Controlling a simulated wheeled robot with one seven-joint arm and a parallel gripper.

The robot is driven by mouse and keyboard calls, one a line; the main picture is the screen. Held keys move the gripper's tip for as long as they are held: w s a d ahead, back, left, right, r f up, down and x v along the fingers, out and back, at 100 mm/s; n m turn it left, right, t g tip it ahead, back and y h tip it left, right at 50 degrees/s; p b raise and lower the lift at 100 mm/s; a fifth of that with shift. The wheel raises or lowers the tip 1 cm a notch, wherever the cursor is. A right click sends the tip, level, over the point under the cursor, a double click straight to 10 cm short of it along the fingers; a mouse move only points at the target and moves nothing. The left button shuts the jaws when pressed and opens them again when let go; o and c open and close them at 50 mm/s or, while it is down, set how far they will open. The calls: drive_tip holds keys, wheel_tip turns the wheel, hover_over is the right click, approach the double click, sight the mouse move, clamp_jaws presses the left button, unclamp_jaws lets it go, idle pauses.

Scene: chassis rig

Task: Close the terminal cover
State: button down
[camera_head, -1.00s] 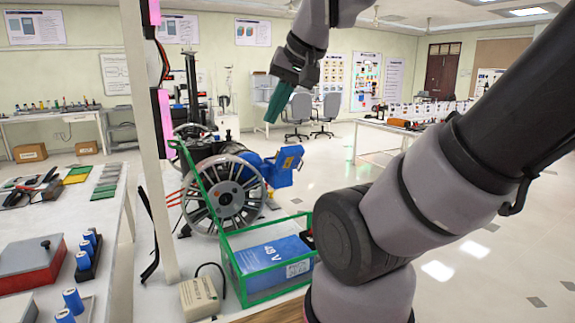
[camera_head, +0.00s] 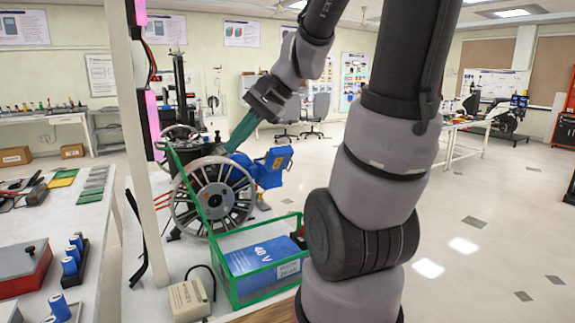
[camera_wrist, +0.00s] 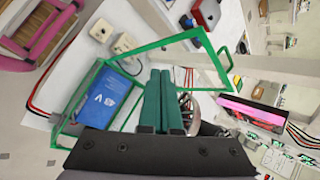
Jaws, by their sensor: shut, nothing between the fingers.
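The terminal cover (camera_head: 187,188) is a green open frame. It stands raised, tilted up to the left, at the left edge of a green frame box. The box (camera_head: 262,300) surrounds a blue 48 V battery (camera_head: 255,256). In the wrist view the cover (camera_wrist: 205,42) spans the upper middle and the box (camera_wrist: 77,92) is at left. My gripper (camera_head: 232,147) has green fingers, closed together and empty. It is above and to the right of the cover in the head view. In the wrist view the fingers (camera_wrist: 164,78) overlap the cover's outline; contact cannot be told.
A spoked wheel (camera_head: 213,197) and a blue motor-like part (camera_head: 272,166) stand behind the box. A beige connector block (camera_head: 190,299) sits at its left. A white post (camera_head: 142,130) rises at left, beside a workbench (camera_head: 92,240) with tools. Open floor lies right.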

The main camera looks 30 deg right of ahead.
drive_tip(key=w+d+f+m+t+y, duration=0.2)
drive_tip(key=w+d+f+m+t, duration=0.15)
drive_tip(key=w+m, duration=0.3)
drive_tip(key=w+d+f+m+t+y, duration=0.25)
drive_tip(key=w+d+m, duration=0.2)
drive_tip(key=w, duration=0.25)
drive_tip(key=w+d+f+m+t+h, duration=0.25)
drive_tip(key=d+f+m+h, duration=0.4)
drive_tip(key=d, duration=0.45)
drive_tip(key=w+d+f+m+t+h, duration=0.2)
drive_tip(key=d+f+m+t+h, duration=0.25)
drive_tip(key=d+f+m, duration=0.5)
drive_tip(key=n, duration=0.1)
approach(283, 162)
wheel_tip(283, 162, down, 3)
drive_tip(key=w, duration=0.3)
drive_tip(key=shift+w+a+r+g, duration=0.15)
drive_tip(key=shift+w+r+g, duration=0.15)
drive_tip(key=shift+w+r, duration=1)
drive_tip(key=shift+w, duration=0.1)
drive_tip(key=shift+r, duration=0.1)
